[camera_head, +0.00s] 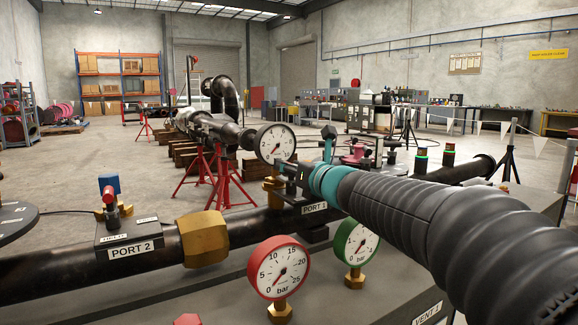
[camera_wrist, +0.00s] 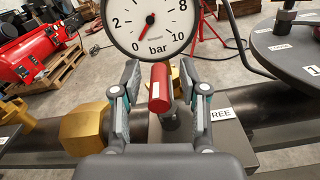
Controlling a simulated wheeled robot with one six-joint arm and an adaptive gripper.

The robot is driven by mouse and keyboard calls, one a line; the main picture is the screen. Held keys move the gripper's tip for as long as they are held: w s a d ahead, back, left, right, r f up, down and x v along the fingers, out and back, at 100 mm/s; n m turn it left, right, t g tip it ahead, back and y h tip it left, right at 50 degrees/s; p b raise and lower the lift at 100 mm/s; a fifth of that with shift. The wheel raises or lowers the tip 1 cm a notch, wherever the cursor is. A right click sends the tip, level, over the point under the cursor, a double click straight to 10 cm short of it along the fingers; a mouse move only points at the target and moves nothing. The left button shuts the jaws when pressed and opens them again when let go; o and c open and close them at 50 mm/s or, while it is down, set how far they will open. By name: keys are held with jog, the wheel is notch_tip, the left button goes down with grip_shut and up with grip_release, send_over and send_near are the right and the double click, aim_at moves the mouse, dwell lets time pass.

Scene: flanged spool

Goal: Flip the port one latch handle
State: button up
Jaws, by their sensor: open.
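In the wrist view the red grip of the latch handle (camera_wrist: 161,88) stands between the two fingers of my gripper (camera_wrist: 160,78). The fingers are open, with a narrow gap on each side of the grip. A dark post under the grip joins a grey plate with a partly hidden label ending in "REE" (camera_wrist: 221,114). In the head view my gripper (camera_head: 287,171) is at the port one block, just above its PORT 1 label (camera_head: 314,208). My gripper and arm hide the handle in that view.
A white-faced gauge (camera_wrist: 152,20) stands just beyond the handle; it also shows in the head view (camera_head: 275,143). A brass nut (camera_wrist: 87,128) is left of the fingers. A red gauge (camera_head: 279,267) and a green gauge (camera_head: 356,242) stand in front. PORT 2 (camera_head: 130,249) is at left.

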jog(key=shift+x, duration=0.8)
jog(key=shift+c, duration=0.2)
grip_shut()
jog(key=shift+r+y+p, duration=0.1)
jog(key=shift+y+p, duration=0.2)
jog(key=shift+p, duration=0.15)
jog(key=n+g+y+p, duration=0.2)
jog(key=shift+a+r+p, duration=0.1)
jog(key=shift+r+p, duration=0.05)
jog(key=shift+p, duration=0.15)
jog(key=n+g+y+p, duration=0.2)
jog(key=g, duration=0.1)
jog(key=n+g+y+p, duration=0.1)
jog(key=shift+s+a+n+g, duration=0.15)
jog(key=shift+s+n+g, duration=0.1)
jog(key=shift+n+g, duration=0.05)
jog(key=n+g, duration=0.1)
jog(key=g, duration=0.1)
jog(key=n+g+y, duration=0.2)
jog(key=g, duration=0.1)
jog(key=shift+s+a+f+n+g, duration=0.15)
jog(key=shift+s+f+n+g, duration=0.15)
jog(key=shift+n, duration=0.1)
jog(key=shift+s+n+g, duration=0.2)
jog(key=shift+n+g, duration=0.85)
jog(key=shift+g, duration=0.65)
jog(key=shift+s+n+g, duration=0.2)
jog(key=shift+n+g, duration=0.85)
jog(key=shift+g, duration=0.65)
